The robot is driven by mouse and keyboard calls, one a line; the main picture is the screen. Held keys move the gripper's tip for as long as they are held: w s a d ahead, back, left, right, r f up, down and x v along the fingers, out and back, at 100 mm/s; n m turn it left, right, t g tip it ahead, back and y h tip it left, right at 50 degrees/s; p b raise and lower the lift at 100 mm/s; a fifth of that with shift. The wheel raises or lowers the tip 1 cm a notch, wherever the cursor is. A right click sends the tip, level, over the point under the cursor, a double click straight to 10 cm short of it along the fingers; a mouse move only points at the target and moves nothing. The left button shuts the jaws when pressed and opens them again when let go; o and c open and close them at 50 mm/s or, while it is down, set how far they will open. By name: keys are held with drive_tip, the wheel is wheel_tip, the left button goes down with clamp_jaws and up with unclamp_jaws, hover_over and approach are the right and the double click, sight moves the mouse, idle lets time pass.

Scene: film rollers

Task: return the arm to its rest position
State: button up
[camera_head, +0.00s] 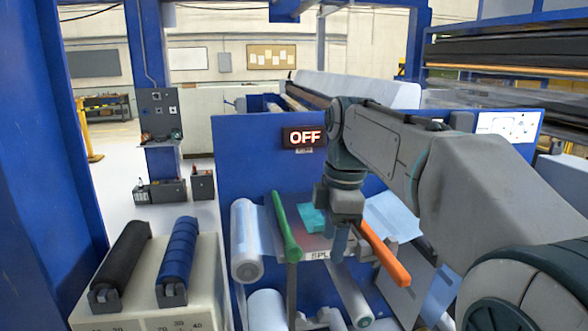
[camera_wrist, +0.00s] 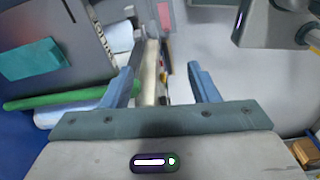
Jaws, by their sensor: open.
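My arm reaches in from the right in the head view and bends down at the wrist. My gripper (camera_head: 340,240) hangs in front of the blue machine panel, close to the splice table (camera_head: 316,255). In the wrist view my gripper (camera_wrist: 165,88) has its two blue fingers spread wide, with nothing between them. A green-handled tool (camera_head: 285,228) lies left of my gripper, and it also shows in the wrist view (camera_wrist: 55,99). An orange bar (camera_head: 385,254) slants down to the right of my gripper. A teal pad (camera_head: 312,218) lies on the splice table behind my gripper.
A black roller (camera_head: 122,257) and a blue roller (camera_head: 178,255) rest on a pale cabinet at the lower left. An OFF sign (camera_head: 304,137) is on the blue panel. A blue post (camera_head: 48,150) borders the left.

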drive_tip(key=s+d+f+m+t, duration=0.1)
drive_tip(key=s+d+f+m, duration=0.3)
drive_tip(key=s+f+m, duration=0.4)
drive_tip(key=s+d+f+m+t+h+b, duration=0.1)
drive_tip(key=s+d+f+m, duration=0.3)
drive_tip(key=s+f+m, duration=0.4)
drive_tip(key=m+t, duration=0.1)
drive_tip(key=m, duration=0.1)
drive_tip(key=shift+f+m+t, duration=0.3)
drive_tip(key=shift+m, duration=0.1)
